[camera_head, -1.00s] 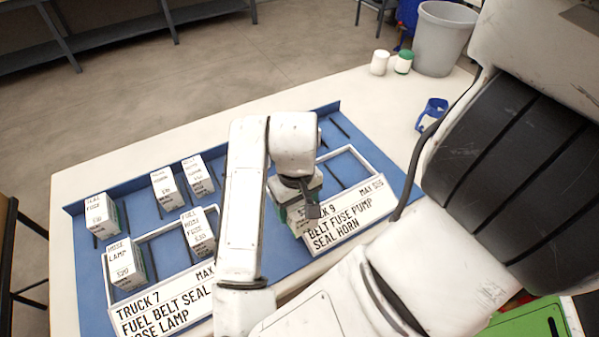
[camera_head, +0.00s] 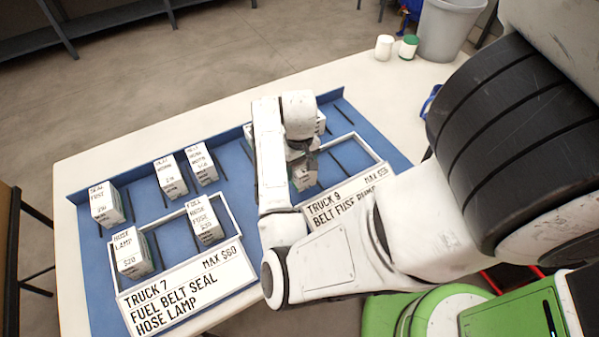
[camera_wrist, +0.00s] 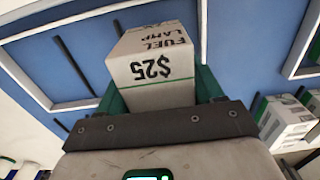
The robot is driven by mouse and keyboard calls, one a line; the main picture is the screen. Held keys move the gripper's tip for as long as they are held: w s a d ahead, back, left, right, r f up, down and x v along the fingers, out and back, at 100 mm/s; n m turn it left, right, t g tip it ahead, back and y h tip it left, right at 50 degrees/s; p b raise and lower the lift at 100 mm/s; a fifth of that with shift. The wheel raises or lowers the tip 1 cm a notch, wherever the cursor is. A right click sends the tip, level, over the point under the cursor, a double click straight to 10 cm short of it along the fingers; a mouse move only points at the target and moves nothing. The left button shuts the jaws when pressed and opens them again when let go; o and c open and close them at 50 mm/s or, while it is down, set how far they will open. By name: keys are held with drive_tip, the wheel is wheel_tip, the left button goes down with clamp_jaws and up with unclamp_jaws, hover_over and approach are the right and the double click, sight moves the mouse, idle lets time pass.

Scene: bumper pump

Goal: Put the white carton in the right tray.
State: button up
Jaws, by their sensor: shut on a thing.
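A white carton (camera_wrist: 155,68) marked FUEL LAMP $25 is between the green-edged fingers of my gripper (camera_wrist: 160,95) in the wrist view. The gripper is shut on it. In the head view my gripper (camera_head: 303,160) is at the left side of the right tray (camera_head: 376,154), marked TRUCK 9. The held carton shows only partly there (camera_head: 303,181), below the wrist. In the wrist view, the held carton appears over blue mat, beside a white tray frame. Its height above the mat is hard to tell. My arm hides part of the right tray.
The left tray (camera_head: 236,226), marked TRUCK 7, holds cartons marked HOSE LAMP (camera_head: 131,252) and FUEL HOSE FUSE (camera_head: 204,222). Several cartons stand behind on the blue mat (camera_head: 85,250), including SEAL FUSE (camera_head: 106,204). Visible right-tray floor is clear. Two jars (camera_head: 384,48) stand at the back.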

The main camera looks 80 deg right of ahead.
drive_tip(key=shift+d+f, duration=0.15)
drive_tip(key=shift+f, duration=0.05)
drive_tip(key=shift+d+f, duration=0.2)
drive_tip(key=shift+f, duration=1.55)
drive_tip(key=shift+f, duration=0.15)
drive_tip(key=o, duration=1.3)
drive_tip(key=shift+c, duration=0.2)
